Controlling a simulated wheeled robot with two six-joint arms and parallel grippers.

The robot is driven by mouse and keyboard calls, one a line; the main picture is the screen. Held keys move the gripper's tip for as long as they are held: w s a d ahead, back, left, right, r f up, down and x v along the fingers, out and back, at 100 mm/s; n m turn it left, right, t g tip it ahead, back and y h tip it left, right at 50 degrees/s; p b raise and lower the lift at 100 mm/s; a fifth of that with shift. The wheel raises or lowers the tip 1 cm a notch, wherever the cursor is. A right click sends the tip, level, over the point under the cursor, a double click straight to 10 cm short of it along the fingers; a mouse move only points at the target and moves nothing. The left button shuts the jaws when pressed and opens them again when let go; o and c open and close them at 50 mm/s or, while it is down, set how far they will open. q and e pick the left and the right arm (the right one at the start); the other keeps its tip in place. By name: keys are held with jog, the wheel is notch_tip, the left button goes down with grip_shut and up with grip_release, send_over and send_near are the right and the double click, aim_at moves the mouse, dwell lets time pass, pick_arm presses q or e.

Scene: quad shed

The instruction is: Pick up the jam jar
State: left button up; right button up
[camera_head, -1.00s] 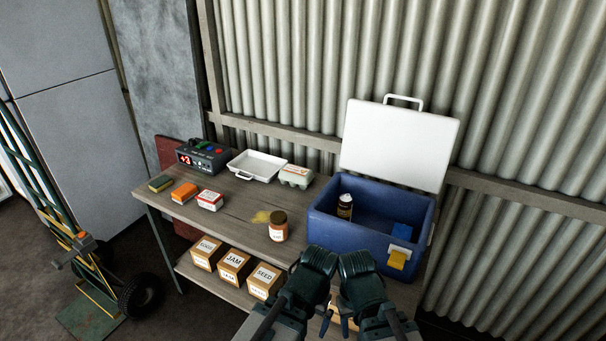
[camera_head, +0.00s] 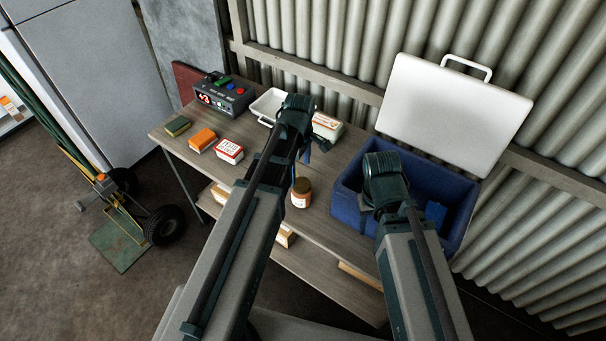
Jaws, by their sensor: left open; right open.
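A small jar (camera_head: 301,193) with a brown lid and a pale label stands upright on the wooden bench; its label is too small to read. My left gripper (camera_head: 308,150) is open and empty above the bench, beyond the jar and apart from it. My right gripper (camera_head: 369,202) is over the blue cool box (camera_head: 347,211), its fingers mostly hidden by my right wrist; nothing shows in it. The dark jar seen earlier inside the box is hidden behind my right arm.
The box's white lid (camera_head: 455,110) stands open. On the bench (camera_head: 335,235) are a digital device (camera_head: 224,95), a white tray (camera_head: 265,104), an egg carton (camera_head: 327,126), an orange block (camera_head: 202,139), a red-and-white tub (camera_head: 229,151) and a green sponge (camera_head: 177,126). My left arm covers the middle.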

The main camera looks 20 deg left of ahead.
aim_at(300, 183)
pick_arm(q)
jog(key=shift+w+a, duration=0.2)
jog(key=shift+w, duration=0.2)
jog(key=shift+s+f+b, duration=0.15)
jog(key=shift+f+b, duration=0.1)
jog(key=shift+b, duration=0.1)
notch_tip(300, 183, down, 8)
jog(key=b, duration=0.8)
jog(key=shift+d, duration=0.1)
pick_arm(e)
notch_tip(300, 183, down, 8)
jog(key=shift+w+f, duration=0.15)
jog(key=shift+f, duration=0.1)
pick_arm(q)
jog(key=shift+f, duration=0.1)
jog(key=f+b, duration=0.5)
jog(key=shift+d+f, duration=0.1)
jog(key=shift+d, duration=0.25)
pick_arm(e)
notch_tip(300, 183, down, 5)
jog(key=shift+f, duration=0.15)
pick_arm(q)
grip_shut()
